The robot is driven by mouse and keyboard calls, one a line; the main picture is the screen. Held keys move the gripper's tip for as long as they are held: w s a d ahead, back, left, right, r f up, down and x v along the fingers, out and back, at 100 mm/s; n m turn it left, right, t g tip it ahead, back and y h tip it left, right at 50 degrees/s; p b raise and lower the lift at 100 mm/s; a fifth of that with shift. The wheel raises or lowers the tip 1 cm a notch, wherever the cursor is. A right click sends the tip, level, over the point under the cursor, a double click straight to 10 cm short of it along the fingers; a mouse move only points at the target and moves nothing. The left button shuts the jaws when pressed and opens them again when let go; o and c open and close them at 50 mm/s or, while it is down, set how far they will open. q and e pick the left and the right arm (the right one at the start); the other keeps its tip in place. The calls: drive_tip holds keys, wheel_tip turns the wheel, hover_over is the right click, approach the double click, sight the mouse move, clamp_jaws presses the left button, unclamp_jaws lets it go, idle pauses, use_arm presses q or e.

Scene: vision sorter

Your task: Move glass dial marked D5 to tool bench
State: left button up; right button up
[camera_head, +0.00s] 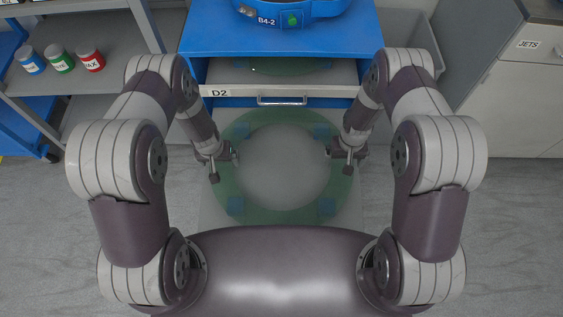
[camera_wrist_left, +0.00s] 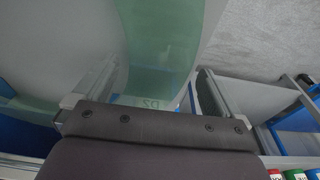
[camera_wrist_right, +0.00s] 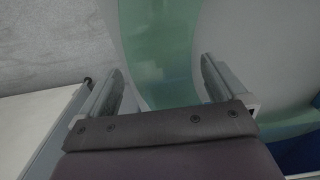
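A large round glass dial (camera_head: 228,187) with a translucent green rim and paler centre lies flat in front of the blue cabinet; no marking on it is readable. Small blue blocks show at several places around its rim. My left gripper (camera_head: 222,160) is over the left side of the rim and my right gripper (camera_head: 340,155) over the right side. The green rim (camera_wrist_left: 160,45) appears between the spread left fingers, and the rim (camera_wrist_right: 160,55) likewise between the spread right fingers. Both grippers look open; contact with the glass cannot be told.
A drawer labelled D2 (camera_head: 236,92) stands partly out of the blue cabinet (camera_head: 200,38), with another green glass piece (camera_head: 290,66) inside. A blue device marked B4-2 (camera_head: 325,9) sits on top. Shelves with jars (camera_head: 61,60) stand left, a JETS cabinet (camera_head: 512,100) right.

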use_arm(q)
clamp_jaws()
use_arm(e)
clamp_jaws()
use_arm(q)
drive_tip(key=shift+w, duration=0.1)
use_arm(e)
drive_tip(key=shift+r, duration=0.1)
use_arm(q)
drive_tip(key=shift+r, duration=0.1)
